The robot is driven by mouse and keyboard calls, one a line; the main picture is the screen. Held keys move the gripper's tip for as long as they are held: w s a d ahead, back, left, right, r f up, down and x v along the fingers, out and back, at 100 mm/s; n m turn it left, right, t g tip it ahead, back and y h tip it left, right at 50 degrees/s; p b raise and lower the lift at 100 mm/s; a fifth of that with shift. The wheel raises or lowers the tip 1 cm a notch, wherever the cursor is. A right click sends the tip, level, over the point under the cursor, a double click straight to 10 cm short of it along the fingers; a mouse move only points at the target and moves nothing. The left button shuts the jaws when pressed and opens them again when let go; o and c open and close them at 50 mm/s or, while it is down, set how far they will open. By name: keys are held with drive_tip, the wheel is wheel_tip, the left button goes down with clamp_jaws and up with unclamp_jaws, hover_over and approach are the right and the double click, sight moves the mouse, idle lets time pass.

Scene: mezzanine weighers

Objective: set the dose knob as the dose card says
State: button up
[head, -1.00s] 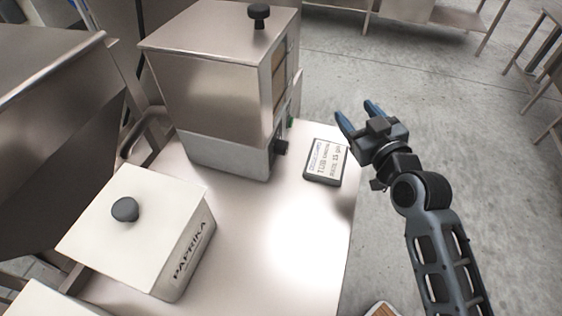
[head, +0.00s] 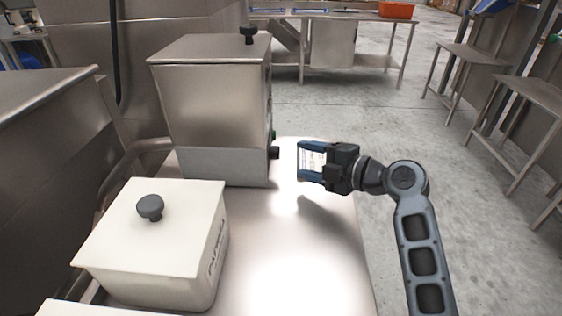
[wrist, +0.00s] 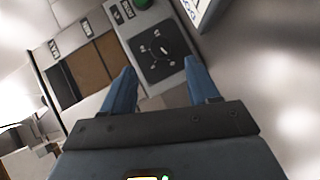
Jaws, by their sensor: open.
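The dose knob (wrist: 162,48) is a dark knob on a black square dial plate with light marks around it. It lies just beyond and between my open fingertips in the wrist view. Its pointer setting and the marks are too small to read surely. In the head view the knob (head: 275,153) juts from the right side of the steel weigher (head: 210,95). My gripper (head: 302,162) is open and empty, to the right of the knob, its blue fingers pointing at it. The dose card (head: 312,160) shows partly between the fingers; its edge is at the wrist view's top (wrist: 197,8), unreadable.
A green button (wrist: 139,3) sits beside the dial plate, near a brown-filled window (wrist: 97,65). A white lidded box (head: 150,245) stands front left on the steel table (head: 250,230). The table's front right is clear. Other steel tables (head: 345,60) stand farther back.

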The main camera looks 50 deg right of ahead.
sight(275, 153)
drive_tip(key=shift+p+x, duration=0.55)
drive_tip(key=shift+x, duration=3)
drive_tip(key=shift+d, duration=0.1)
drive_tip(key=c, duration=1)
